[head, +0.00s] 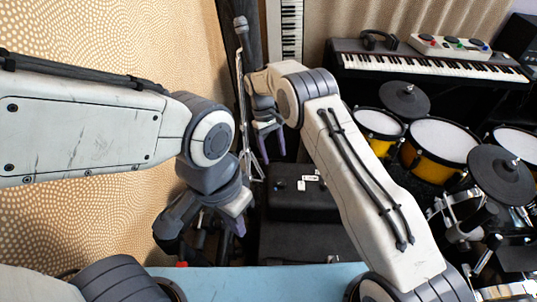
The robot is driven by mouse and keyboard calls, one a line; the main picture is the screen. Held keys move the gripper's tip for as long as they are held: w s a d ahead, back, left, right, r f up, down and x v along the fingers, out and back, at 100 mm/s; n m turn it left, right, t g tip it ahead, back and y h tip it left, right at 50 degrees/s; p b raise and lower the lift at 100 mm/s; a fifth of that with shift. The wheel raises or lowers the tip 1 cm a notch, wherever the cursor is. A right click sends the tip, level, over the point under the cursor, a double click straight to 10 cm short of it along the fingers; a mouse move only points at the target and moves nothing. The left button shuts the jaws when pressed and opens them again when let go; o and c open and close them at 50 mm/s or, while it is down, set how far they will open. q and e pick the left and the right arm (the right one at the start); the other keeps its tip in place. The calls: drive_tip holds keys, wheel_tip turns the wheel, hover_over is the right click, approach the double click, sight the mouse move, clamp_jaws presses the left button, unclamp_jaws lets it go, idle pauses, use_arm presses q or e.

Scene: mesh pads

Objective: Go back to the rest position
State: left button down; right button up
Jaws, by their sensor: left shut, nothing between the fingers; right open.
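My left arm comes in from the left edge, and my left gripper (238,224) hangs low at its end, shut, with little of its fingers showing. My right arm rises from the bottom right and bends to the left at its elbow. My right gripper (270,150) points down with its purple fingers apart and nothing between them. It is in front of the microphone stand (246,110) in the picture; I cannot tell whether they touch.
A light blue surface (270,280) lies at the bottom. Beyond it are a black case (290,205), a yellow drum kit (440,145) on the right and a keyboard (430,66) with headphones (381,40) and a pad box (450,45). A patterned wall (110,40) stands left.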

drive_tip(key=shift+d, duration=0.1)
idle(0.3)
drive_tip(key=s+a+r+t+p, duration=0.15)
drive_tip(key=s+r, duration=0.25)
drive_tip(key=r, duration=0.4)
drive_tip(key=s+a+r+y+p, duration=0.1)
drive_tip(key=s+a+r+p, duration=0.2)
drive_tip(key=r, duration=0.4)
drive_tip(key=s+r+t+p, duration=0.1)
drive_tip(key=s+r+p, duration=0.1)
drive_tip(key=s+r, duration=0.45)
drive_tip(key=s+d+r+p, duration=0.1)
drive_tip(key=s+d+r, duration=0.1)
drive_tip(key=s, duration=0.4)
drive_tip(key=s+d+r+t+y+p, duration=0.1)
drive_tip(key=s+d+r+p, duration=0.1)
drive_tip(key=s+r, duration=0.3)
drive_tip(key=s+d+r+n+y+p, duration=0.1)
drive_tip(key=s+d+r+p, duration=0.1)
drive_tip(key=s, duration=0.7)
drive_tip(key=shift+s+r, duration=0.15)
drive_tip(key=shift+r, duration=0.55)
